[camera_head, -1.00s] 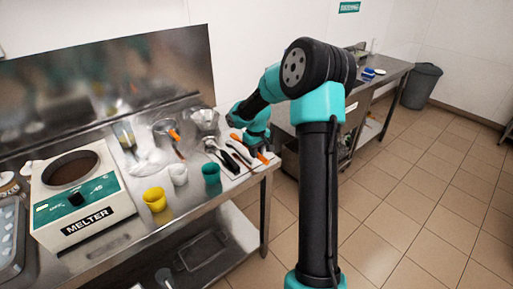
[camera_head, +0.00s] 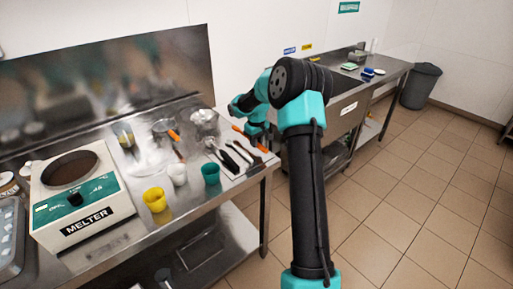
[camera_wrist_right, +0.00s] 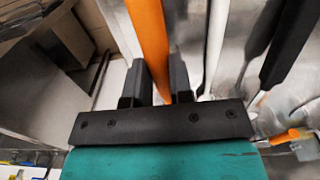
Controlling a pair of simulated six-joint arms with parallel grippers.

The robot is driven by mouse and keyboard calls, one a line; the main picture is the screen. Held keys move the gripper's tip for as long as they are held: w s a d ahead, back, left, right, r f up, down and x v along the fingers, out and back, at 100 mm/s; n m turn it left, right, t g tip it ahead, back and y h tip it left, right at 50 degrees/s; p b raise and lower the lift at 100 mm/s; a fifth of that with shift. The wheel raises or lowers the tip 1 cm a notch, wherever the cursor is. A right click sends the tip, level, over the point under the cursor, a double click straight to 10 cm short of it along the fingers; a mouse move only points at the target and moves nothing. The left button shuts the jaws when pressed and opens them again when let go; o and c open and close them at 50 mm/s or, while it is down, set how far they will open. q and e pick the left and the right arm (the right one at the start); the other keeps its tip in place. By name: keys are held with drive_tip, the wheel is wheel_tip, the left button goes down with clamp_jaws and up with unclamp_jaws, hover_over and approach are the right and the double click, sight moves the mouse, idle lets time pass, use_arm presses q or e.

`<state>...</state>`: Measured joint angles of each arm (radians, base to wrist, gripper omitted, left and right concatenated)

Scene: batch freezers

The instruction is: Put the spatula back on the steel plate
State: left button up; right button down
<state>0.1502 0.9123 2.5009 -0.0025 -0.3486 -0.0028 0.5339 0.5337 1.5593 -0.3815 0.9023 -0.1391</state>
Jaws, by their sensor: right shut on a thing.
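The orange-handled spatula (camera_head: 241,130) shows near my right gripper (camera_head: 257,137), at the far right end of the steel counter. In the right wrist view its orange handle (camera_wrist_right: 147,40) runs between the two black fingers of my right gripper (camera_wrist_right: 155,82), which is shut on it. The spatula's far end is out of the wrist view. A pale, flat plate (camera_head: 236,176) lies on the counter just in front, under several dark-handled tools; part of it is hidden by them. My left gripper is not in view.
Dark-handled tools (camera_head: 229,161) lie close beside the gripper. Green (camera_head: 211,174), white (camera_head: 178,174) and yellow (camera_head: 155,200) cups stand left of them. The melter (camera_head: 75,195) is at the left. Another orange handle (camera_head: 175,135) leans by a metal container.

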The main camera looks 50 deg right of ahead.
drive_tip(key=shift+f, duration=1.5)
drive_tip(key=shift+f, duration=0.1)
drive_tip(key=c, duration=1)
unclamp_jaws()
wheel_tip(320, 180, up, 12)
drive_tip(key=shift+r, duration=0.15)
